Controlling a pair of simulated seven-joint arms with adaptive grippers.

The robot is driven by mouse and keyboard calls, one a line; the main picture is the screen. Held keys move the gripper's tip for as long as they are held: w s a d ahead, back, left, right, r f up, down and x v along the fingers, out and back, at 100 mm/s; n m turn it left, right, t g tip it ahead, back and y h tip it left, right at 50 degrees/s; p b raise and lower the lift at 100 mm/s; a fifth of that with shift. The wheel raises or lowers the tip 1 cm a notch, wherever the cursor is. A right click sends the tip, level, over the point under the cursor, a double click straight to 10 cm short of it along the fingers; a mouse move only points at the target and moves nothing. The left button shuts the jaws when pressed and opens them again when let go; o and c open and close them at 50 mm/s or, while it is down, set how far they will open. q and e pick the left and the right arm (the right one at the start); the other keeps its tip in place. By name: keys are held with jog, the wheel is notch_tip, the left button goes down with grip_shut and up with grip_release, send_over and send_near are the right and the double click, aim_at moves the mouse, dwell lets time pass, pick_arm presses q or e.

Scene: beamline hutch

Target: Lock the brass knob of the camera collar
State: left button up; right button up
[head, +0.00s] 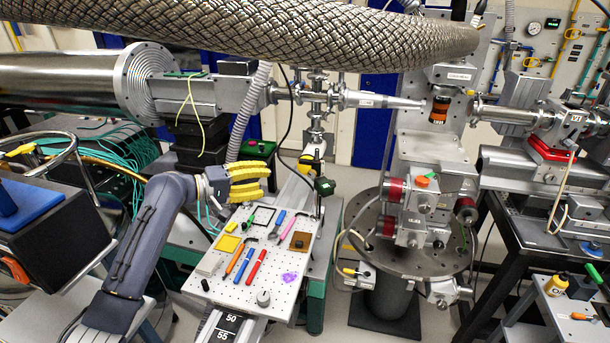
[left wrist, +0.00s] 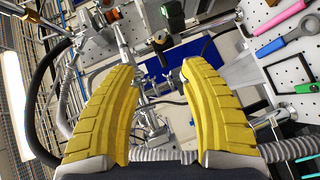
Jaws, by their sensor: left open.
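My left gripper (head: 262,181) has yellow ribbed fingers and is open and empty, above the back left of the perforated board. In the left wrist view its two fingers (left wrist: 159,72) stand apart with nothing between them. A small dark camera-like body (head: 325,186) sits on a thin post at the board's back right, to the right of the gripper and apart from it. In the left wrist view a dark body (left wrist: 172,12) shows beyond the fingertips, near the top edge. My right gripper is not in view.
The perforated board (head: 222,291) holds several coloured pens and tools. A braided metal hose (head: 290,35) crosses above. A grey corrugated hose (head: 250,110) hangs behind the gripper. A round stage (head: 365,225) with red-and-silver parts stands to the right. A black cable curves down beside the post.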

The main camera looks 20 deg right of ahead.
aim_at(309, 175)
pick_arm(q)
jog(key=x, duration=1.7)
jog(key=shift+d+f, duration=0.1)
jog(key=shift+f, duration=0.1)
jog(key=shift+c, duration=0.6)
grip_shut()
